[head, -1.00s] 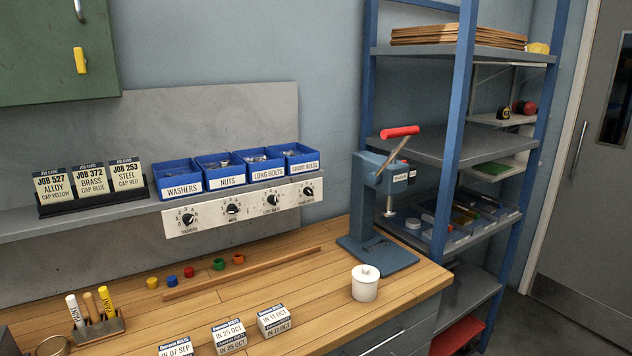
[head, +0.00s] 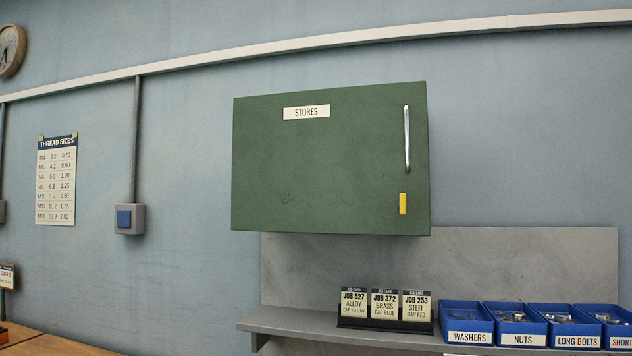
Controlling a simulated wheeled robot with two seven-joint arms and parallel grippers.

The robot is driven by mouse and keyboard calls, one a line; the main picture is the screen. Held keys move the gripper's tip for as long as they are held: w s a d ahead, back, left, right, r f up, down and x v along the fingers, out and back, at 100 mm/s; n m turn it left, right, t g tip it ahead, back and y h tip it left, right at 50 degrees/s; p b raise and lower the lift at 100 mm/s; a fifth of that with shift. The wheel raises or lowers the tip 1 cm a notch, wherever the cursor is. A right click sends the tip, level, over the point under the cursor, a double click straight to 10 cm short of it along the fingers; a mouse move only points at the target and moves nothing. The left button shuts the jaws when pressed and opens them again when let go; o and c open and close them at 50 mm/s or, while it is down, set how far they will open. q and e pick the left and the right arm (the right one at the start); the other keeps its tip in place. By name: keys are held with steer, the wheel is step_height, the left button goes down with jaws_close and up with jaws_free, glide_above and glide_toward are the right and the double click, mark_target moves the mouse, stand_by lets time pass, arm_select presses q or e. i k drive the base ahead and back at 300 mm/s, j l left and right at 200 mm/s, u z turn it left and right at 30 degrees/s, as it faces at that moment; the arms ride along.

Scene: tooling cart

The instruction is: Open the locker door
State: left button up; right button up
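The green locker (head: 320,165) hangs on the blue-grey wall in the middle of the head view. Its front door is shut and carries a white label reading STORES (head: 306,112). A vertical silver handle (head: 407,138) is near the door's right edge. A yellow tab (head: 403,203) sits below the handle; whether it is a latch I cannot tell. Neither of my grippers is in view.
Below the locker, a grey shelf (head: 290,322) holds a rack of job cards (head: 385,323) and several blue bins (head: 468,322). A wall box with a blue button (head: 129,218) and a thread chart (head: 56,180) are to the left. The wall around the locker is clear.

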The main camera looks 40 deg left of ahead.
mark_target(338, 160)
steer(key=u, duration=1.15)
steer(key=l, duration=0.1)
